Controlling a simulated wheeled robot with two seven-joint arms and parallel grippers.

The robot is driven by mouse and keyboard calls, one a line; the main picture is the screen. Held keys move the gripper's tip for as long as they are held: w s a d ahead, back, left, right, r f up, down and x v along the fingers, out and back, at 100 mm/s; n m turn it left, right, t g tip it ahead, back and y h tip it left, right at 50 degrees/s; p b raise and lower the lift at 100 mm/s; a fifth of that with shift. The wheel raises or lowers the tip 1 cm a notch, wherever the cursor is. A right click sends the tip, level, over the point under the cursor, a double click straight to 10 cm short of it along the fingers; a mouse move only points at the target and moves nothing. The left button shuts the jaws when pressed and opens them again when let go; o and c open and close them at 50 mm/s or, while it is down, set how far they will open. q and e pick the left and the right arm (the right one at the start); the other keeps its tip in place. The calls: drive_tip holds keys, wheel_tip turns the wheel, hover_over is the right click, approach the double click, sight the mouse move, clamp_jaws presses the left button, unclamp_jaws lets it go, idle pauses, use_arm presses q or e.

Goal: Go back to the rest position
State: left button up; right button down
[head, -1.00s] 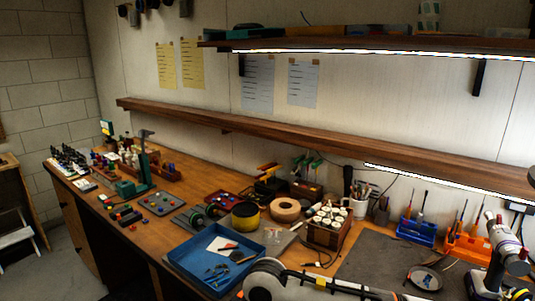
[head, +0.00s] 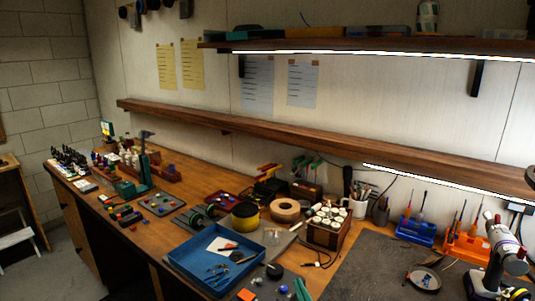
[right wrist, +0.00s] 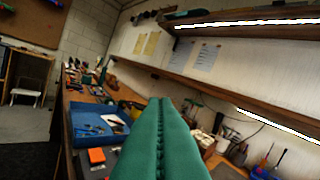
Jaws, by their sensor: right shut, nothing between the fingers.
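My right gripper (head: 301,288) shows only as green fingertips at the bottom edge of the head view, in front of the workbench (head: 205,182). In the right wrist view its two long green fingers (right wrist: 160,102) lie pressed together along their ridged seam, with nothing held between them. The fingers point toward the bench and the back wall. My left gripper is not in view.
A blue tray (head: 182,262) with small tools and a white sheet is on the bench left of my right gripper. An orange block (head: 246,295) lies nearby. Wooden shelves (head: 330,137) run above the bench.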

drive_tip(key=s+d+f+m+g+h, duration=0.2)
drive_tip(key=s+d+f+g, duration=0.25)
drive_tip(key=f, duration=0.25)
drive_tip(key=s+d+f+m+g+h, duration=0.25)
drive_tip(key=d+f, duration=0.25)
drive_tip(key=f, duration=0.3)
drive_tip(key=s+d+f+g, duration=0.2)
drive_tip(key=s+f+g, duration=0.2)
drive_tip(key=s, duration=0.4)
drive_tip(key=s+d+f+g, duration=0.3)
drive_tip(key=s+f+g, duration=0.1)
drive_tip(key=s, duration=0.5)
wheel_tip(320, 180, down, 24)
drive_tip(key=f+g+b, duration=0.1)
drive_tip(key=s+d+f+g, duration=0.1)
drive_tip(key=s+d+f, duration=0.1)
drive_tip(key=s+f, duration=1.5)
drive_tip(key=shift+s+d+f+g+b, duration=0.15)
drive_tip(key=shift+d+f+g+b, duration=0.2)
drive_tip(key=shift+f, duration=0.5)
drive_tip(key=shift+a, duration=0.1)
